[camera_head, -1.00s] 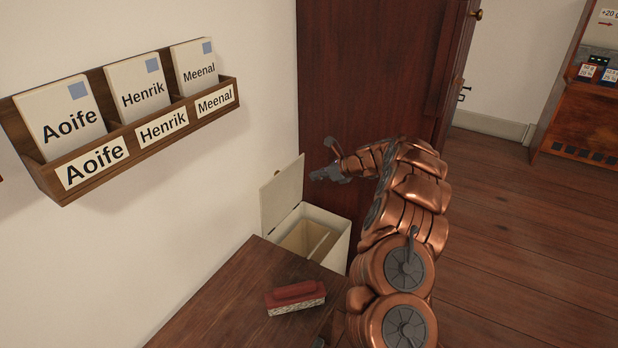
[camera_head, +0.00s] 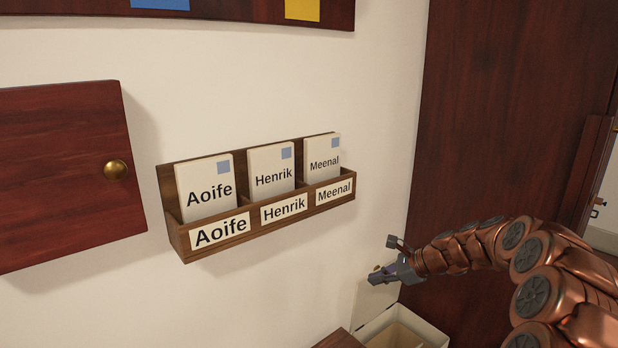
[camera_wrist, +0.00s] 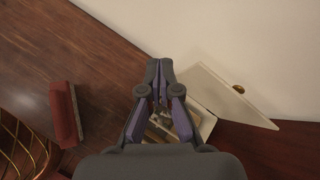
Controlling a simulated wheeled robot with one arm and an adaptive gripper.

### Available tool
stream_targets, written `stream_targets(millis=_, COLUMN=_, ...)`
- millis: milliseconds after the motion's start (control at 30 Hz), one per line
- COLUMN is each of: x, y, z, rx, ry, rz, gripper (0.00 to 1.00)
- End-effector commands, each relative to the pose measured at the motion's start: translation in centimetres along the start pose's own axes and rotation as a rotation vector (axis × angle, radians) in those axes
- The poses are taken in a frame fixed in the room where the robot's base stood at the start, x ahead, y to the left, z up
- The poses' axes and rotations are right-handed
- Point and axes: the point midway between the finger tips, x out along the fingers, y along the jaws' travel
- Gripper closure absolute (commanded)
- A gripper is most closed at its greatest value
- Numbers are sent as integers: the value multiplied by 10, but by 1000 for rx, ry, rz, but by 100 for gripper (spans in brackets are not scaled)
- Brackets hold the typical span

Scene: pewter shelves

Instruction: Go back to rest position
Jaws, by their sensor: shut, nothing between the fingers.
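My gripper (camera_head: 384,275) is at the lower right of the head view, in front of the white wall. In the wrist view my gripper (camera_wrist: 159,104) points down with its fingers together and nothing between them. Below it is a white bin (camera_wrist: 209,122) with its lid (camera_wrist: 232,95) open. The bin (camera_head: 430,336) also shows at the bottom of the head view, partly cut off by the frame edge.
A wooden wall rack (camera_head: 184,243) holds envelopes marked Aoife, Henrik and Meenal. A red cabinet door (camera_head: 60,170) is at left. A dark table (camera_wrist: 110,50) carries a red-topped brush-like block (camera_wrist: 64,115); a gold wire basket (camera_wrist: 25,150) shows at lower left.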

Motion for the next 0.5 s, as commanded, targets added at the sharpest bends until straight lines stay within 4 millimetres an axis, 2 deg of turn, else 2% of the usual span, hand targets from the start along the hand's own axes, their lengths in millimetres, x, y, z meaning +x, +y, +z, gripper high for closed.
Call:
stream_targets(millis=33, x=-1, y=14, z=15, rx=-60, ry=3, rz=31, gripper=100)
stream_targets(millis=200, x=-6, y=65, z=51, rx=-260, ry=22, rz=137, gripper=100)
stream_targets(millis=500, x=-25, y=158, z=87, rx=-600, ry=63, rz=328, gripper=100)
